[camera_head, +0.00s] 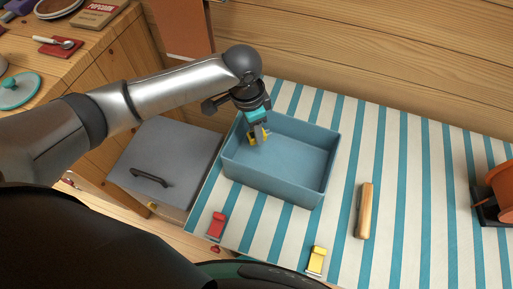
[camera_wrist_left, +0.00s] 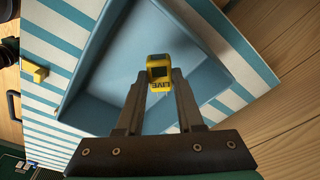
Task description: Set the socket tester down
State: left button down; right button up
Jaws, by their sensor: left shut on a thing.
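The socket tester (camera_head: 250,138) is small and yellow, and its dark face and the letters LIVE show in the left wrist view (camera_wrist_left: 159,66). My left gripper (camera_head: 257,133) is shut on it, with the tester between its fingertips, also seen in the left wrist view (camera_wrist_left: 158,80). The gripper points down over the left part of a blue open box (camera_head: 277,184). The tester is within the box's outline; I cannot tell whether it touches the box floor. The box looks otherwise empty. My right gripper is out of view.
The box stands on a blue-and-white striped cloth (camera_head: 400,150). A red item (camera_head: 216,226), a yellow item (camera_head: 316,261) and a wooden cylinder (camera_head: 365,210) lie in front and right. An orange reel (camera_head: 500,182) is far right. A grey-topped cabinet (camera_head: 170,155) stands left.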

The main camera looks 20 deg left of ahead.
aim_at(250, 135)
pick_arm(q)
notch_tip(250, 135, down, 8)
jog(key=shift+r+b, duration=0.25)
jog(key=shift+b, duration=0.75)
jog(key=c, duration=0.5)
grip_release()
jog(key=shift+f, duration=0.1)
jog(key=shift+c, duration=0.2)
jog(key=r+p, duration=0.1)
jog(key=r, duration=0.3)
jog(key=r+p, duration=0.1)
jog(key=r, duration=0.3)
jog(key=a+r+p, duration=0.1)
jog(key=r+p, duration=0.1)
jog(key=r, duration=0.2)
jog(key=shift+s+a+r, duration=0.1)
jog(key=shift+s+r, duration=0.05)
jog(key=shift+s, duration=0.25)
